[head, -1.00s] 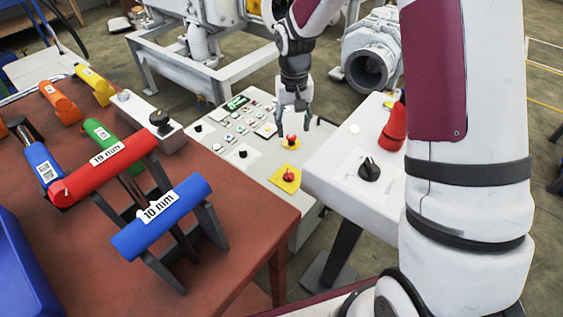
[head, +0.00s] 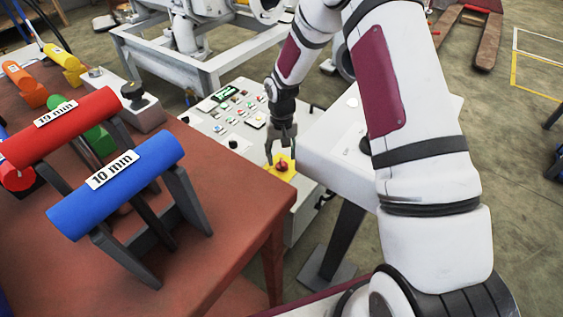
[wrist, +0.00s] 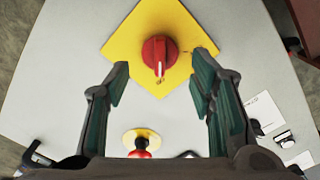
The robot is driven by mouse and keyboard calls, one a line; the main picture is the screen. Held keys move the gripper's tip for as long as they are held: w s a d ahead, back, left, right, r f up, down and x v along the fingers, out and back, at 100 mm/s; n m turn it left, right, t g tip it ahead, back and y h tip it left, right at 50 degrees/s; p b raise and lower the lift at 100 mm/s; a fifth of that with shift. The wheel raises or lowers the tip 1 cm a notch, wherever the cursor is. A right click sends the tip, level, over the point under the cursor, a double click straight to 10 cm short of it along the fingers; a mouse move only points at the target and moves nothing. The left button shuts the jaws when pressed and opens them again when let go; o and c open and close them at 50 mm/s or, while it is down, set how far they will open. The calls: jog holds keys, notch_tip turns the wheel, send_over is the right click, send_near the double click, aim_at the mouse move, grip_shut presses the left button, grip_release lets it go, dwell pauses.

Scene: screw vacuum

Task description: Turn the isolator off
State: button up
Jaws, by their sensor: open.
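The isolator is a red rotary knob (wrist: 159,56) on a yellow square plate (wrist: 128,38) on the light grey panel. In the head view the knob (head: 281,166) sits near the panel's front end, on its yellow plate. My gripper (head: 281,158) is above it, pointing down. In the wrist view my gripper (wrist: 160,80) is open, its green-padded fingers apart, with the knob between and slightly beyond the fingertips. The gripper holds nothing. Whether a finger touches the knob cannot be told. The knob's pale pointer mark faces the bottom of the wrist picture.
A red button on a round yellow base (wrist: 141,141) stands close by on the panel. A white box (head: 335,150) is right of the gripper.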

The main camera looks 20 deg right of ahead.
jog(key=shift+f, duration=1.25)
jog(key=shift+c, duration=0.6)
jog(key=c, duration=1)
jog(key=shift+o, duration=0.2)
